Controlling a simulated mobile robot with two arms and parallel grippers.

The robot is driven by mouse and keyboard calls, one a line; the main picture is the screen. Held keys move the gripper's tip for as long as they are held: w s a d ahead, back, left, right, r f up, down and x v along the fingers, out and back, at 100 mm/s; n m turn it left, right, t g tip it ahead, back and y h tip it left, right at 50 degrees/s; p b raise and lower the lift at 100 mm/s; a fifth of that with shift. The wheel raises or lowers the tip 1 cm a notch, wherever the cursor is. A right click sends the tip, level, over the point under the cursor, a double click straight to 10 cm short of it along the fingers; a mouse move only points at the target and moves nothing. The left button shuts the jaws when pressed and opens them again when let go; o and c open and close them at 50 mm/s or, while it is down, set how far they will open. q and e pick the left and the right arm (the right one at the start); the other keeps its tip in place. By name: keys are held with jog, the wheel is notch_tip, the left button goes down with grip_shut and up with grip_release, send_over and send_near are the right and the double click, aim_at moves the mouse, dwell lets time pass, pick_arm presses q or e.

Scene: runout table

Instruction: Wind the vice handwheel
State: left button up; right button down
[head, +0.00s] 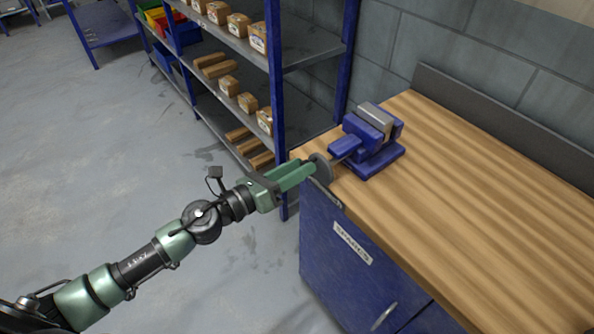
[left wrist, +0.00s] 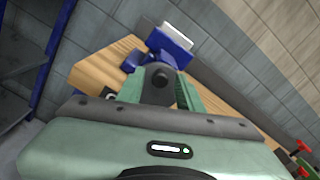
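The blue vice (head: 370,142) with grey jaws stands at the near left corner of the wooden bench top. Its round grey handwheel (head: 321,167) faces left, at the bench edge. My left gripper (head: 308,170) reaches it from the left, with its green fingers at the wheel. In the left wrist view, the dark handwheel (left wrist: 159,79) with its hub fills the gap between the two fingers (left wrist: 159,88), which appear to touch its rim on both sides. The vice body (left wrist: 166,47) shows beyond it, tilted in that picture. My right gripper is not in view.
The bench top (head: 470,190) is bare to the right of the vice. A blue cabinet (head: 345,255) labelled "SPARES" is below it. A blue shelf rack (head: 278,90) with several small boxes stands close behind my left gripper. The floor at left is clear.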

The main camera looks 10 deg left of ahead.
pick_arm(q)
grip_shut()
jog(key=n, duration=0.3)
jog(key=shift+w+a+f+n, duration=0.25)
jog(key=shift+a+f+n, duration=0.05)
jog(key=n, duration=0.1)
jog(key=n+p, duration=0.1)
jog(key=n, duration=0.1)
jog(key=shift+w+a+f, duration=0.15)
jog(key=shift+a+f, duration=0.05)
jog(key=shift+f+n, duration=0.15)
jog(key=shift+n, duration=0.15)
